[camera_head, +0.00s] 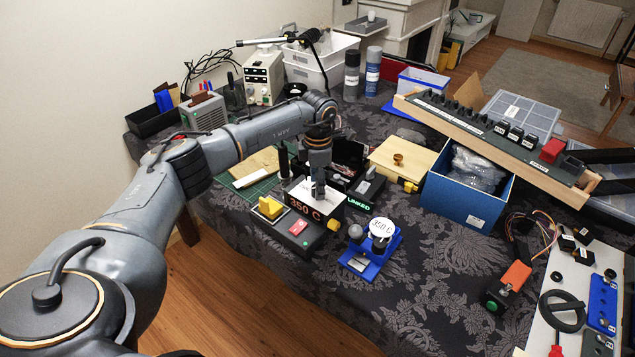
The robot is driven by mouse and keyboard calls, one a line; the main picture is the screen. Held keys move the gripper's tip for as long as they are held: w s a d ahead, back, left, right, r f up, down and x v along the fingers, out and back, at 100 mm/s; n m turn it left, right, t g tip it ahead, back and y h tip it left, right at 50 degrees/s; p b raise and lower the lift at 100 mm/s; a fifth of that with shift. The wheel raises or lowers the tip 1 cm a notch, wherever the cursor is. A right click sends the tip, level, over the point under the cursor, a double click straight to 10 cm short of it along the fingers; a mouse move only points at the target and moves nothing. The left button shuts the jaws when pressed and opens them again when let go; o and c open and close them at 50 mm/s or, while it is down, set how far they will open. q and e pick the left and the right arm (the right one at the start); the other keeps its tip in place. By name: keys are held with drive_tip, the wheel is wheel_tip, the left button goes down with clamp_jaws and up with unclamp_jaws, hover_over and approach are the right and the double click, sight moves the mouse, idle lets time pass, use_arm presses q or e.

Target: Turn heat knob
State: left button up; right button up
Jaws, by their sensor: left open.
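A dark box with a white top and an orange "350 C" display (304,207) stands near the table's front edge. It carries a yellow switch (270,207) and a red button (298,227). To its right, a blue base (371,262) holds a dark knob (380,243) with a white round dial marked "350 C" (383,227). My left gripper (318,194) points down over the white top of the display box, open, with nothing seen in it. Whether it touches the box is unclear. My right gripper is out of view.
A green "LINKED" display (359,204) stands just behind the blue base. A wooden box with a brass knob (398,159) and a blue bin (465,205) stand further right. A long switch panel (495,138) lies behind.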

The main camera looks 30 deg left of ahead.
use_arm(q)
drive_tip(key=shift+f, duration=0.4)
drive_tip(key=shift+c, duration=0.4)
clamp_jaws()
